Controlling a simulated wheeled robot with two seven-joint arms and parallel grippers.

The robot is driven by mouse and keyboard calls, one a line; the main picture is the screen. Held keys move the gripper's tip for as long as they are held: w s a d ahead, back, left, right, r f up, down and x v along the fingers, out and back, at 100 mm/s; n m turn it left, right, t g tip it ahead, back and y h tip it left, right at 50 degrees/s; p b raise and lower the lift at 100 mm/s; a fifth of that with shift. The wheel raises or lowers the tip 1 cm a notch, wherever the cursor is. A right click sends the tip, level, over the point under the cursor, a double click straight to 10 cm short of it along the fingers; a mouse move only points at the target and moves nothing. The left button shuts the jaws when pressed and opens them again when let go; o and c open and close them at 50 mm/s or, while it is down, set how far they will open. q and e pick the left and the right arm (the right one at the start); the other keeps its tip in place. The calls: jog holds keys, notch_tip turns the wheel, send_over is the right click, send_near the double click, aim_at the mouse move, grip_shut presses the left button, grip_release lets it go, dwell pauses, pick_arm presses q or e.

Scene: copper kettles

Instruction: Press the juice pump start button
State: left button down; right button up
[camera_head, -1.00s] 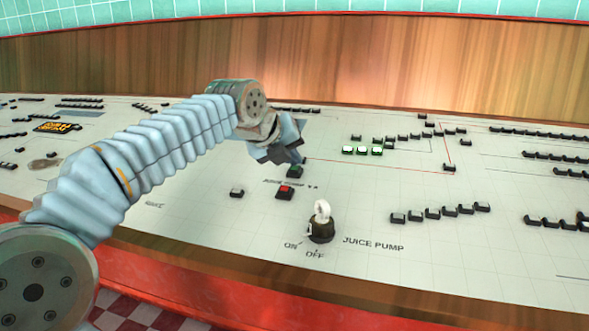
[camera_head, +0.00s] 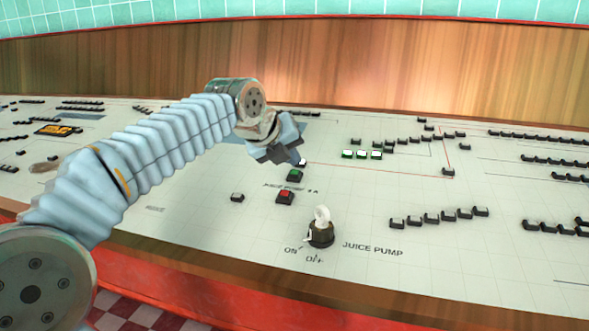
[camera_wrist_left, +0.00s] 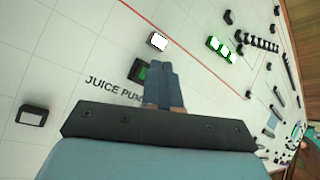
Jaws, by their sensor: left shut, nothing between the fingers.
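A green button (camera_head: 295,175) in a black housing stands on the white panel, just behind a red button (camera_head: 285,197). My left gripper (camera_head: 297,157) is shut and empty, just behind and above the green button in the head view. In the left wrist view the shut fingers (camera_wrist_left: 163,70) partly cover the green button (camera_wrist_left: 138,71), beside printed "JUICE PUMP" lettering. I cannot tell whether they touch the panel. A white-topped button (camera_wrist_left: 157,41) lies past the fingertips. My right gripper is not in view.
A key switch (camera_head: 321,235) labelled ON and OFF stands nearer the front edge, beside "JUICE PUMP" lettering. Three lit green-edged buttons (camera_head: 362,154) lie to the right. Rows of black switches cover the panel. A wooden backboard (camera_head: 400,75) rises behind.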

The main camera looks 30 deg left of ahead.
pick_arm(q)
jog(key=r+p, duration=0.2)
jog(key=r, duration=0.1)
jog(key=s+r+p, duration=0.1)
jog(key=r, duration=0.1)
jog(key=shift+d+p, duration=0.1)
jog(key=shift+p, duration=0.3)
jog(key=shift+f, duration=0.1)
dwell(0.5)
